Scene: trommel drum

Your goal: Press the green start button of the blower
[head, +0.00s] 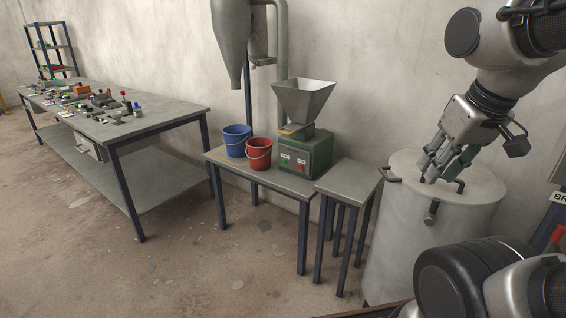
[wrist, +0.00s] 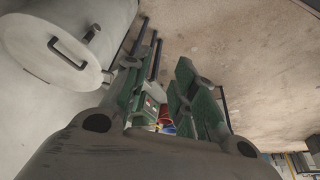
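A green machine (head: 310,153) with a grey hopper stands on a low table; I cannot tell whether it is the blower. Its front panel carries a small green button (head: 285,160) on the left and a red button (head: 301,167) on the right. My gripper (head: 441,170) is open and empty, pointing down above the grey drum's lid, well to the right of the machine. In the wrist view, my gripper (wrist: 163,80) has a gap between its green-padded fingers. The machine's panel (wrist: 150,103) shows partly there, beside and behind the left finger; the green button is not clear.
A large grey drum (head: 405,235) with lid handles stands below my gripper. A bare small table (head: 349,178) stands between it and the machine. A blue bucket (head: 237,141) and a red bucket (head: 258,154) stand left of the machine. A cluttered workbench (head: 165,118) is farther left.

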